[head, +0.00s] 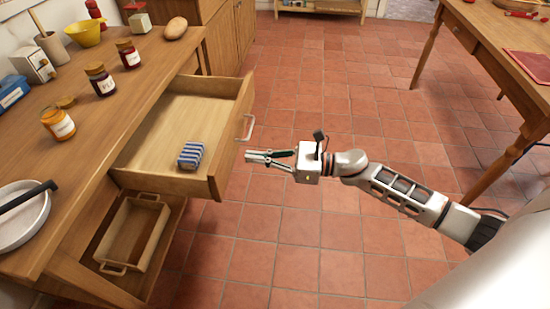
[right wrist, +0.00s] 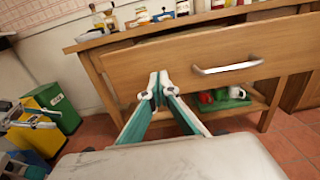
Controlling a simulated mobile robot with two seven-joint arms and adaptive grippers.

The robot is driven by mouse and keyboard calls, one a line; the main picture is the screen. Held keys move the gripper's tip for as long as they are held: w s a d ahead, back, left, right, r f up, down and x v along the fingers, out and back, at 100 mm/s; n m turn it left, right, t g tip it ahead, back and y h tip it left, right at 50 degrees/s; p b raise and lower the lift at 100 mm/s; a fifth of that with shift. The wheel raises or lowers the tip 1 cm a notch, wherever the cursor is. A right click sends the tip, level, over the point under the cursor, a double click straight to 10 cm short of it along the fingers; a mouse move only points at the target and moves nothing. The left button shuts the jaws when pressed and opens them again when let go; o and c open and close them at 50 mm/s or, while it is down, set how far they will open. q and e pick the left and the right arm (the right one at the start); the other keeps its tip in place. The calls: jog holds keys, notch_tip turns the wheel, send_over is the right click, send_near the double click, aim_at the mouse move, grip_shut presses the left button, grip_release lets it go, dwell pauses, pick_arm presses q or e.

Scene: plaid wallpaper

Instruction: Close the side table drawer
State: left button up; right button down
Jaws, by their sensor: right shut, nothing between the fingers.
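The side table drawer (head: 180,183) is pulled out from under the wooden counter. Its inside shows from above, with a small blue-and-white striped item (head: 191,154) in it. The drawer front carries a metal handle (head: 250,127), which also shows in the right wrist view (right wrist: 228,69). My right gripper (head: 249,156) is shut and empty, just outside the drawer front and nearer the camera than the handle. In the right wrist view its fingertips (right wrist: 158,78) overlap the drawer front, left of the handle; contact cannot be told. My left gripper (right wrist: 32,118) seems to show small at the left edge there, its fingers unclear.
Jars, a yellow bowl and a pan (head: 22,222) stand on the counter (head: 110,130). A wooden tray (head: 133,232) sits on the shelf below the drawer. A wooden table (head: 500,50) stands at the right. The tiled floor between is clear.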

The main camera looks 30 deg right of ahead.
aim_at(229, 155)
pick_arm(q)
jog(key=shift+s+f, duration=0.2)
jog(key=shift+f, duration=0.1)
pick_arm(e)
jog(key=shift+x, duration=2)
pick_arm(q)
jog(key=shift+a+r, duration=0.1)
pick_arm(e)
jog(key=shift+a, duration=0.1)
